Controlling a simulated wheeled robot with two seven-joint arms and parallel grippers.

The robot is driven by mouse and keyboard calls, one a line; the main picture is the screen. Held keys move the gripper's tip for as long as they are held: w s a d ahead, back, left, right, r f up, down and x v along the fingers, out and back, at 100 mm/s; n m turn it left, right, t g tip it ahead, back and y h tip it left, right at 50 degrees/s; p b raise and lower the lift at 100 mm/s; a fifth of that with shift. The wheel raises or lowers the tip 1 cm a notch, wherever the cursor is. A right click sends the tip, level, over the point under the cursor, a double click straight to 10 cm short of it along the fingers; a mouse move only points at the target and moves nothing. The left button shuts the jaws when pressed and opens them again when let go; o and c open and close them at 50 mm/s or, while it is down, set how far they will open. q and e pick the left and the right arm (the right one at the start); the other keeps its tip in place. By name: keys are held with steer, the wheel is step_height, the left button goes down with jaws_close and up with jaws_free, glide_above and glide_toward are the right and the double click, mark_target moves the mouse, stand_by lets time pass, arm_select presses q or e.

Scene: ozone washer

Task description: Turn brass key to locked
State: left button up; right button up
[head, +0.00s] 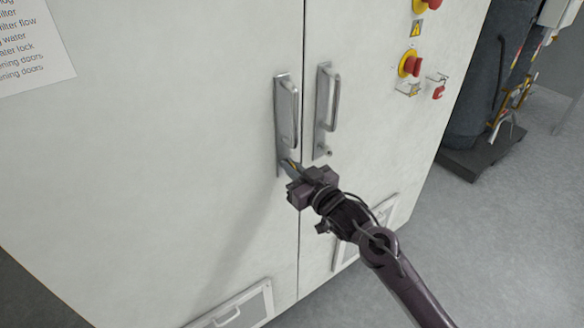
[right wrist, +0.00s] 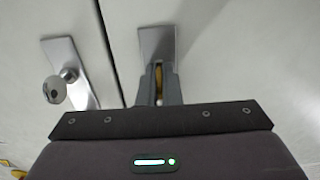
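The brass key (right wrist: 158,72) shows as a narrow yellow strip between the fingers of my right gripper (right wrist: 158,88) in the right wrist view. It is at the lock end of the left door's handle plate (head: 281,128), which also shows in the right wrist view (right wrist: 156,42). In the head view my right gripper (head: 291,168) reaches the bottom of that plate, below the handle. Its fingers look closed on the key from both sides. Most of the key is hidden by the fingers, so its turn angle cannot be told. My left gripper is not in view.
Red emergency buttons (head: 411,64) sit at the upper right. Vents (head: 240,307) are low on the doors. A dark tank (head: 474,95) stands right of the cabinet.

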steer(key=o, duration=0.4)
steer(key=shift+o, duration=0.2)
steer(key=b+v, duration=0.1)
steer(key=v, duration=0.7)
steer(key=shift+b, duration=0.3)
steer(key=shift+w, duration=0.1)
